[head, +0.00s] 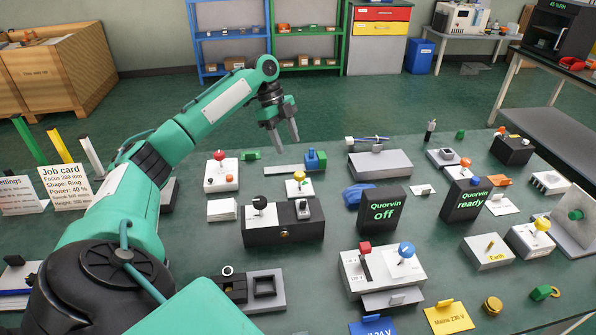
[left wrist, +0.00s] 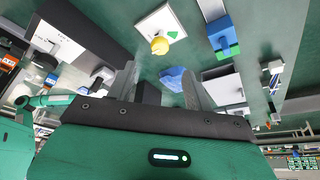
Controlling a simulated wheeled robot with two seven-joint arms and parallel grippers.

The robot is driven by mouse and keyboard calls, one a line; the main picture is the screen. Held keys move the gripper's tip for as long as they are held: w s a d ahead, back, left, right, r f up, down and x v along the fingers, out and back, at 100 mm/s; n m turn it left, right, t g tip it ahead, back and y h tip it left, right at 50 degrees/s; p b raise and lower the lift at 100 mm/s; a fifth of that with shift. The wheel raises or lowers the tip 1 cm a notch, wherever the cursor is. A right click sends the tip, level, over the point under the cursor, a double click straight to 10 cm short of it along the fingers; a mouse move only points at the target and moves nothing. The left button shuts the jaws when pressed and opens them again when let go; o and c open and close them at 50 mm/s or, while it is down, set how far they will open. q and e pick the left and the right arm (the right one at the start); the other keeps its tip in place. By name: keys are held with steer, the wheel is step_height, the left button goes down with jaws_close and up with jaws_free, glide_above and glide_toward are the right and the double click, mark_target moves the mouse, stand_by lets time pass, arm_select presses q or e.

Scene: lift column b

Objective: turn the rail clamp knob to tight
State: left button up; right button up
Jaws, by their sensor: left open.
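My left gripper (head: 285,142) is open and empty, pointing down above the table, behind the rail. Its two fingers also show in the left wrist view (left wrist: 159,78). A pale rail (head: 284,169) carries a blue block (head: 315,160), which shows blue and green in the left wrist view (left wrist: 222,36). A yellow knob (head: 299,176) stands on a white plate just in front of the rail. It also shows in the left wrist view (left wrist: 160,45), with a green mark beside it. I cannot read a label saying which knob is the rail clamp's. My right gripper is not seen.
A dark box with a black knob (head: 260,202) stands in front of the rail. A red-knobbed white box (head: 221,172) is to its left. A grey box (head: 380,164) and a dark "Quorvin off" display (head: 383,210) are to the right. Shelves stand behind.

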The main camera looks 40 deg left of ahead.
mark_target(298, 173)
arm_select(q)
steer(key=x, duration=0.9)
steer(key=shift+d+f, duration=0.1)
steer(key=shift+f, duration=0.25)
steer(key=shift+c, duration=0.4)
steer(key=c, duration=0.9)
